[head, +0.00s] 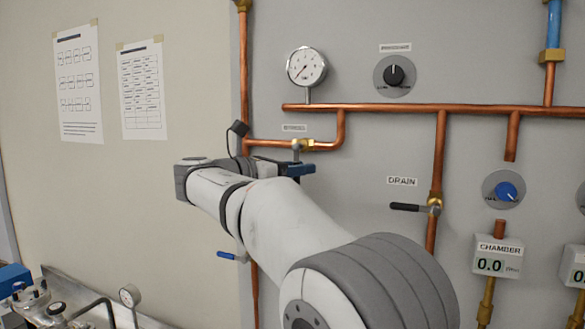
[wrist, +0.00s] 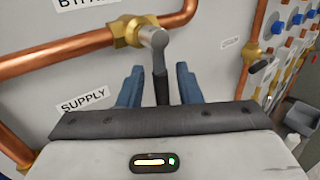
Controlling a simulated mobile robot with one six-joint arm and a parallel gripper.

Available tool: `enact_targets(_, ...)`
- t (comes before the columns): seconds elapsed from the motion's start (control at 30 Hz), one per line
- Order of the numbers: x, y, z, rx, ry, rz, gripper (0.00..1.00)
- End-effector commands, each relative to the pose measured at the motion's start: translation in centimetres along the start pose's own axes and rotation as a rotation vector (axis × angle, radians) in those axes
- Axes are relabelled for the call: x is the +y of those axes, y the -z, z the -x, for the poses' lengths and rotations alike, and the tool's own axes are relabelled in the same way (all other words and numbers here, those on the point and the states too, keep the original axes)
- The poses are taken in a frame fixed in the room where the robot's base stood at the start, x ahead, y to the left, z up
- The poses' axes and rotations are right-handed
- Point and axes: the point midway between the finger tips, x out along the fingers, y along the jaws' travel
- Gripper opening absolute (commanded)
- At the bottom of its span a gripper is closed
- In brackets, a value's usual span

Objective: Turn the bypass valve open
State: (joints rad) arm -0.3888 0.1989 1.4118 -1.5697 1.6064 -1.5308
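The bypass valve has a brass body (wrist: 130,32) on a copper pipe, and it also shows in the head view (head: 307,145) under a small label. Its grey lever arm (wrist: 155,40) ends in a black handle (wrist: 161,88) that points toward my wrist camera. My gripper (wrist: 159,85) is open, with one blue finger on each side of the black handle. A gap shows between the handle and each finger. In the head view my gripper (head: 300,169) is just below the valve, and my arm hides part of the panel.
The drain valve (head: 435,207) with a black handle is to the right. A blue lever (head: 232,257) is below my arm. A pressure gauge (head: 306,67) and a black knob (head: 395,75) are above. Copper pipes (wrist: 60,52) run close around the gripper.

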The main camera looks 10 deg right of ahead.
Motion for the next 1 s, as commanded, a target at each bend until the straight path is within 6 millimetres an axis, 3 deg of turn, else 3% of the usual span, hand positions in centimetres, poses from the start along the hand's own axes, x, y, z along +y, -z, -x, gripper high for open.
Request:
enact_targets(0.1, 0.0, 0.0, 0.0, 0.0, 0.0, 0.0, 0.3)
enact_targets(0.47, 0.0, 0.0, 0.1, 0.0, -0.001, 0.0, 0.0)
enact_targets(0.8, 0.0, 0.0, 0.1, 0.0, -0.002, 0.0, 0.0)
enact_targets(0.83, 0.5, 0.0, 1.1, 0.0, -0.004, 0.0, 0.0)
enact_targets(1.0, -0.1, -0.1, 0.0, -0.007, 0.002, 0.009, 0.0)
